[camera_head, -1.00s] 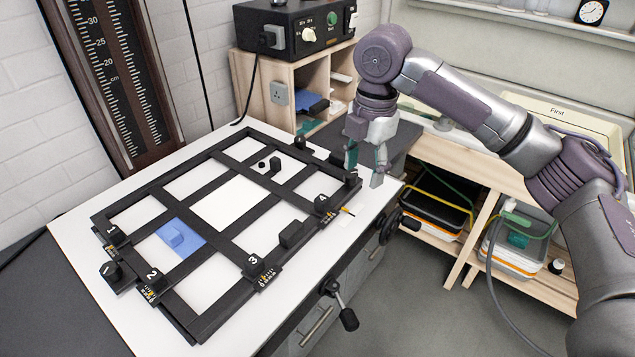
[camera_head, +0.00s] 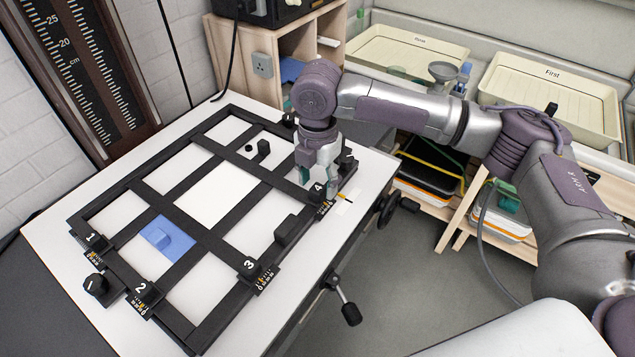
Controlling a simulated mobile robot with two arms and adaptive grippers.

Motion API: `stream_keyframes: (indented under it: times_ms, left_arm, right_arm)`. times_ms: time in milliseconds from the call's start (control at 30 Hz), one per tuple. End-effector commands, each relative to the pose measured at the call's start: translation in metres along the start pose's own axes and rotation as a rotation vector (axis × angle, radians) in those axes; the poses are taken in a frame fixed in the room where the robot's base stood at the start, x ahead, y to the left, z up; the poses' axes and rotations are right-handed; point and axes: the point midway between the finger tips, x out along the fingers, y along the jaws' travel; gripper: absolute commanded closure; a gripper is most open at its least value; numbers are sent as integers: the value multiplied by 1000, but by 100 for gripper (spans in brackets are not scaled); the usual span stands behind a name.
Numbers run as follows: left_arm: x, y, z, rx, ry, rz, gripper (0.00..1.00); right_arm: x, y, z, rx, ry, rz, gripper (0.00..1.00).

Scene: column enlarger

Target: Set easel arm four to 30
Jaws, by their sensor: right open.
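The black easel frame (camera_head: 172,185) lies on the white baseboard (camera_head: 62,257), with crossing arms numbered 1 to 4. My right gripper (camera_head: 322,180) is open and points down over the arm four corner, close to a black knob (camera_head: 347,163) there. Its fingers partly hide that corner, and I cannot tell whether they touch anything. The scale reading is too small to make out. My left gripper is out of view.
Black crank handles (camera_head: 350,313) stick out at the baseboard's right front. A wooden shelf (camera_head: 275,55) stands behind, and cream trays (camera_head: 550,98) lie at the back right.

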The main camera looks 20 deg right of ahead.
Motion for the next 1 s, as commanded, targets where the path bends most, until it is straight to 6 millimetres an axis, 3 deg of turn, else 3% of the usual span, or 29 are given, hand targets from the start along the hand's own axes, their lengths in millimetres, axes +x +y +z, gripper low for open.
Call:
stream_keyframes:
  times_ms: [67,167,533,867,1000]
  left_arm:
    - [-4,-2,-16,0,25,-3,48]
    - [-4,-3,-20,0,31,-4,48]
    - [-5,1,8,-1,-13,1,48]
    - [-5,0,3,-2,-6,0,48]
    - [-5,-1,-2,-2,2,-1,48]
  right_arm:
    - [9,0,0,1,2,-2,44]
    - [18,0,0,1,0,-1,44]
    - [23,0,0,0,0,1,45]
    - [23,0,0,0,0,0,100]
    - [23,0,0,0,0,0,100]
